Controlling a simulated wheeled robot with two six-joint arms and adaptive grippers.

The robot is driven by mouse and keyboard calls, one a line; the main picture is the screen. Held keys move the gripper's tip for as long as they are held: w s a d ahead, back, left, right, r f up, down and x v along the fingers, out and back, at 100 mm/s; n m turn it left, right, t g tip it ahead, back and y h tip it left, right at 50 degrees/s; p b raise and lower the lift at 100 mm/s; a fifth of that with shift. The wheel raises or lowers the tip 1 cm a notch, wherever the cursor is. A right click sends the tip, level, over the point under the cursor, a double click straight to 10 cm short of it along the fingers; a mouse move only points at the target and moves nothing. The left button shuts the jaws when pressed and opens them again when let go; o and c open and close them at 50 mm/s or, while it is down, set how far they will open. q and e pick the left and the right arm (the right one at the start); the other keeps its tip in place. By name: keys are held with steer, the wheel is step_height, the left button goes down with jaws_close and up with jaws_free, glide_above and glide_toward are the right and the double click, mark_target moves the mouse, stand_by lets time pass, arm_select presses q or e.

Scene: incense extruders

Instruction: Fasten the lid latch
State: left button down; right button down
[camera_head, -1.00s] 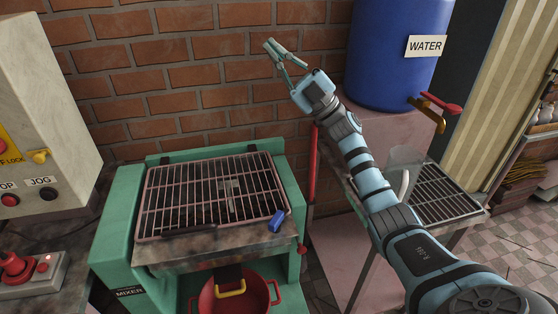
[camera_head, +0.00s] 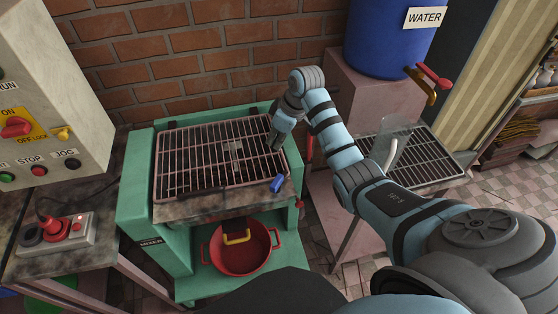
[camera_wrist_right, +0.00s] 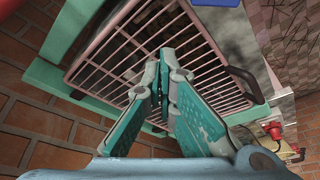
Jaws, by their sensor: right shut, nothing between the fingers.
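The green mixer (camera_head: 133,205) has a barred grate lid (camera_head: 190,160) lying closed over its top. A blue latch handle (camera_head: 277,184) sits at the lid's front right corner. A dark lid handle (camera_head: 182,194) is on the front edge; what looks like the same handle shows in the wrist view (camera_wrist_right: 246,84). My right gripper (camera_head: 274,146) is shut and empty, pointing down over the lid's right edge, behind the blue latch and apart from it. Its teal fingers (camera_wrist_right: 163,62) meet in front of the bars in the wrist view. Whether they touch the bars, I cannot tell. My left gripper is out of view.
A red pot (camera_head: 238,262) with a yellow handle sits under the mixer. A brick wall (camera_head: 190,60) stands behind. A blue water barrel (camera_head: 385,35) and a rack with a grate (camera_head: 425,155) are at right.

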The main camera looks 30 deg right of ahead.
mark_target(275, 168)
steer(key=shift+f, duration=0.15)
steer(key=b+x, duration=0.2)
steer(key=x, duration=0.7)
steer(key=shift+w+f, duration=0.1)
steer(key=shift+s+d+f+p, duration=0.1)
steer(key=shift+s+d+p, duration=0.3)
steer(key=shift+s, duration=0.2)
steer(key=shift+s+d+f+p, duration=0.1)
steer(key=shift+s+d+p, duration=0.25)
steer(key=shift+s, duration=0.3)
steer(key=shift+s+d, duration=0.25)
steer(key=shift+s, duration=0.2)
steer(key=shift+w, duration=0.1)
steer(key=shift+a+f, duration=0.1)
